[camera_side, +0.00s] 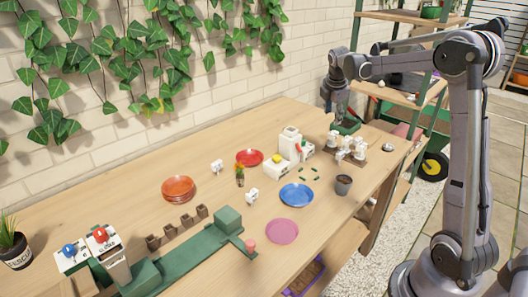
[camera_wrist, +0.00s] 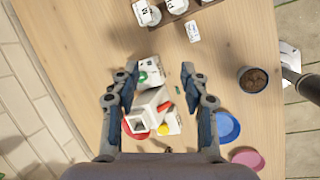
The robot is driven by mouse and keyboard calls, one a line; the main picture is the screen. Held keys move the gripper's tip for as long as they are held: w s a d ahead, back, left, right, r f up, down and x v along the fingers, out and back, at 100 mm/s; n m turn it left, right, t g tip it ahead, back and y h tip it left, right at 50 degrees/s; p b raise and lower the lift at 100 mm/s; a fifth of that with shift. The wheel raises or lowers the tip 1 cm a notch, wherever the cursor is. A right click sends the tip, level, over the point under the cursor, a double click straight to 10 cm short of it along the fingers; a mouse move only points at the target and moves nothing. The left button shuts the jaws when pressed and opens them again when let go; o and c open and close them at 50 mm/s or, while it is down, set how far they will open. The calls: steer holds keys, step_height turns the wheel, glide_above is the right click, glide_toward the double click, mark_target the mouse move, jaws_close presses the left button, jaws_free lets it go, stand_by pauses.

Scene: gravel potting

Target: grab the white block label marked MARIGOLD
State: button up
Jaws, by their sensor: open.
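Several white block labels show in the side view: one by the red plates (camera_side: 217,166), one near the blue plate (camera_side: 252,195), and a group on a brown rack (camera_side: 345,152). The wrist view shows two lettered white blocks (camera_wrist: 146,13) (camera_wrist: 176,6) at the top edge, with a small white tag (camera_wrist: 193,31) beside them. The lettering is too small to tell which is MARIGOLD. My gripper (camera_side: 338,110) is at the back right of the table; its open fingers (camera_wrist: 158,72) hold nothing in the wrist view.
A dark pot (camera_side: 343,185), a blue plate (camera_side: 296,195) and a pink plate (camera_side: 282,231) are nearby. The front-right table is mostly clear.

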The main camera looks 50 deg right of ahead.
mark_target(357, 139)
steer(key=s+d+f+n+g, duration=0.1)
steer(key=d+f+n, duration=0.1)
steer(key=d+f, duration=0.35)
steer(key=s+d+f+n+g, duration=0.1)
steer(key=d+f+n, duration=0.1)
steer(key=d, duration=0.7)
steer(key=shift+s+a+x, duration=0.1)
steer(key=shift+s+x, duration=0.1)
steer(key=shift+x, duration=1.6)
steer(key=shift+s+a+x, duration=0.1)
steer(key=shift+s+x, duration=0.1)
steer(key=shift+x, duration=1.6)
steer(key=shift+s+a+x, duration=0.1)
steer(key=shift+s+x, duration=0.1)
steer(key=shift+x, duration=1.6)
steer(key=shift+f, duration=0.1)
jaws_close()
